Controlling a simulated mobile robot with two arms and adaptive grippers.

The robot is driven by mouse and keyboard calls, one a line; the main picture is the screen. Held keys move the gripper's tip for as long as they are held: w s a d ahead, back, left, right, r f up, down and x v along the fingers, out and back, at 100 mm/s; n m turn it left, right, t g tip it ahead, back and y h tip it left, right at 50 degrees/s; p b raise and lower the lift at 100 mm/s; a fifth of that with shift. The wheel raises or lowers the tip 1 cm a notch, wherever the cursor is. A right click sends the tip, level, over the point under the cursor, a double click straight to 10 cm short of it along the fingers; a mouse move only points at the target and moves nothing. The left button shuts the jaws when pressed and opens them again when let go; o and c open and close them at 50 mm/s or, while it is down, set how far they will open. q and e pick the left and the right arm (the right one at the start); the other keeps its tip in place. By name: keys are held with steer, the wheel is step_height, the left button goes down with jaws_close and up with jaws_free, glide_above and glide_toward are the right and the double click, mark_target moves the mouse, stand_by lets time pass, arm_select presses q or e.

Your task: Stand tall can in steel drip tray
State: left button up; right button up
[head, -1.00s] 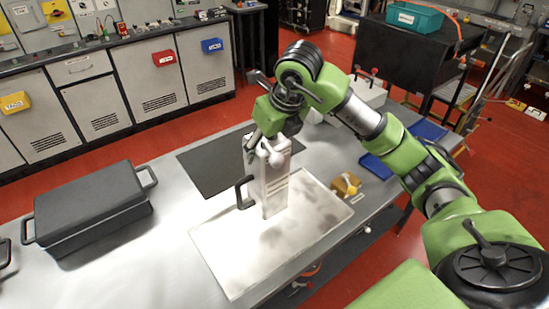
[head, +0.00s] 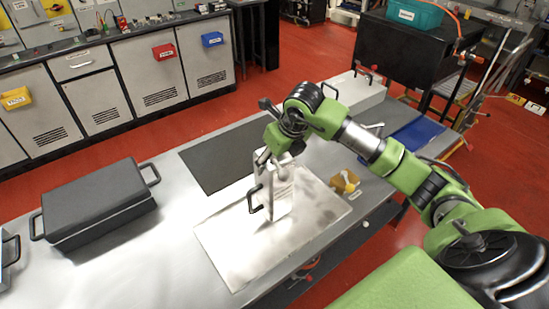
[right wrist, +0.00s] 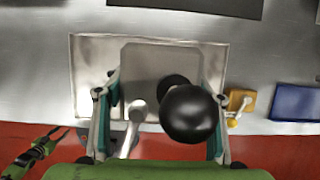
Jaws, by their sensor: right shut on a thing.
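The tall can (head: 280,195) is pale grey and box-shaped, with a black side handle. It is upright over the steel drip tray (head: 235,262), a flat bright sheet with a low rim on the bench. Whether its base touches the tray is unclear. My right gripper (head: 272,160) is shut on the can's upper part from above. In the right wrist view the can (right wrist: 160,65) lies between the two fingers, with a round black knob and a pale spout on top. The tray rim (right wrist: 82,75) shows around it.
A dark lidded case (head: 95,205) stands on the bench at left. A dark mat (head: 215,160) lies behind the tray. A small yellow-brown object (head: 344,182) sits at the tray's right, and a blue tray (head: 418,133) is further right.

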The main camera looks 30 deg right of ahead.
steer(key=shift+f, duration=0.1)
steer(key=o, duration=2.1)
steer(key=b+v, duration=0.2)
steer(key=v, duration=1)
steer(key=shift+b, duration=0.3)
steer(key=shift+a, duration=0.1)
